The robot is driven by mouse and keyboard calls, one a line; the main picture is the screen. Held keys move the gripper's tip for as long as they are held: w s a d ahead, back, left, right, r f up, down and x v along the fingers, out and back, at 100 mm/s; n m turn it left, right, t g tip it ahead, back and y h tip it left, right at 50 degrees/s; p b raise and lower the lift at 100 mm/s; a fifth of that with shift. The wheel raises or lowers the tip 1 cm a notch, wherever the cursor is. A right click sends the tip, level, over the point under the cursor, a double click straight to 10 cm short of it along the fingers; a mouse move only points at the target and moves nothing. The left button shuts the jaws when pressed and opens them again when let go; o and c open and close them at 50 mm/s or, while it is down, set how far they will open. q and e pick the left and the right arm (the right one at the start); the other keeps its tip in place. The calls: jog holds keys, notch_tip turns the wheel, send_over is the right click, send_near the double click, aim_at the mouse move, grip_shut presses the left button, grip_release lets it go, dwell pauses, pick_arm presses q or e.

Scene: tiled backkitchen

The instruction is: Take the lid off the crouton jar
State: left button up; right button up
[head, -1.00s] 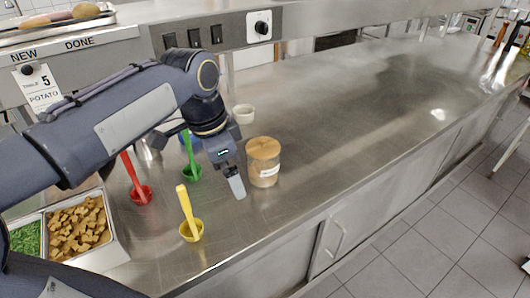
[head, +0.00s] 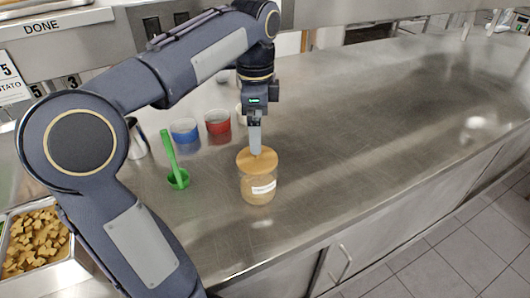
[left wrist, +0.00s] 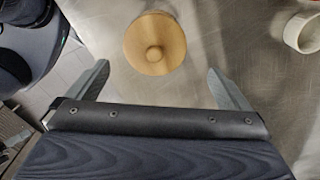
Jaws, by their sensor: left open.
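The crouton jar (head: 258,190) stands upright on the steel counter, a clear jar with a white label. Its round wooden lid (head: 257,161) is on top. In the left wrist view the lid (left wrist: 155,43) shows from above with a small round knob at its middle. My left gripper (head: 256,153) points down over the lid in the head view. In the left wrist view my left gripper (left wrist: 160,85) is open and empty, with the lid ahead of and between the finger lines. Whether a fingertip touches the lid cannot be told. My right gripper is not in view.
A white bowl (left wrist: 302,32) is near the lid. A tray of croutons (head: 36,240) sits at lower left. The counter to the right is clear.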

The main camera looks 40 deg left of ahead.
aim_at(257, 156)
pick_arm(q)
jog(key=f, duration=0.6)
jog(key=shift+s+d+f+b, duration=0.25)
jog(key=shift+s+f+b, duration=0.05)
jog(key=shift+f+b, duration=0.1)
jog(key=c, duration=0.8)
